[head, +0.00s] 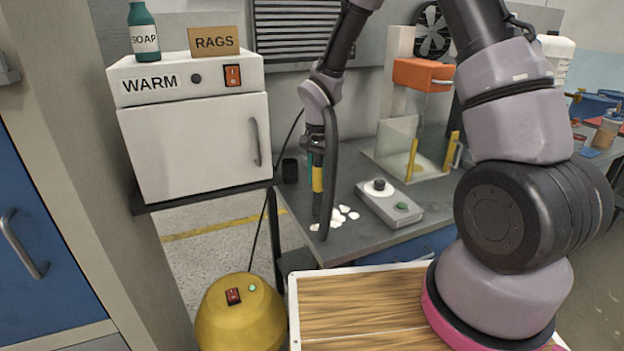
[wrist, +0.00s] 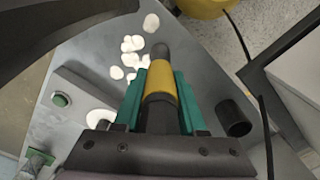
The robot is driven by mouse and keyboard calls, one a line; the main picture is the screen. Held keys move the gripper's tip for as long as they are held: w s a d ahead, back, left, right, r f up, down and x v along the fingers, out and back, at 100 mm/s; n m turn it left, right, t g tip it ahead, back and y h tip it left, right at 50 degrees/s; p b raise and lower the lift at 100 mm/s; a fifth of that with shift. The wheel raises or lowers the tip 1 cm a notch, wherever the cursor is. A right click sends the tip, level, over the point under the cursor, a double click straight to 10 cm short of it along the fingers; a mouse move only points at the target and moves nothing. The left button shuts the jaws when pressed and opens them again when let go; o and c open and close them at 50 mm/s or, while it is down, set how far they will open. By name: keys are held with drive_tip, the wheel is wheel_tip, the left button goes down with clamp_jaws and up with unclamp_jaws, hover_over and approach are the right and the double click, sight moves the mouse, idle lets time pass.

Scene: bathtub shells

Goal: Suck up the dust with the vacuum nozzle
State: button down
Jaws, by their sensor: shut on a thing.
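The vacuum nozzle is a dark tube with a yellow band (head: 317,178); it also shows in the wrist view (wrist: 158,82). My gripper (head: 315,160) is shut on it, with green fingers on both sides of the tube in the wrist view (wrist: 162,95). The nozzle points down, its dark tip low over the grey bench beside the dust. The dust (head: 343,212) is several white clumps on the bench. In the wrist view the dust (wrist: 130,50) lies left of and around the tip. I cannot tell whether the tip touches the bench.
A grey box with a knob and green button (head: 390,205) stands right of the dust. A black cup (head: 290,170) stands to the left, also in the wrist view (wrist: 234,118). The yellow vacuum body (head: 240,315) is on the floor. A dark hose hangs beside the nozzle.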

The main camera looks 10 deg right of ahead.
drive_tip(key=shift+s+d, duration=0.5)
drive_tip(key=shift+d, duration=5.1)
drive_tip(key=shift+s+a, duration=2.15)
drive_tip(key=shift+a, duration=4.35)
wheel_tip(320, 180, up, 7)
drive_tip(key=shift+d, duration=0.1)
drive_tip(key=shift+w, duration=0.1)
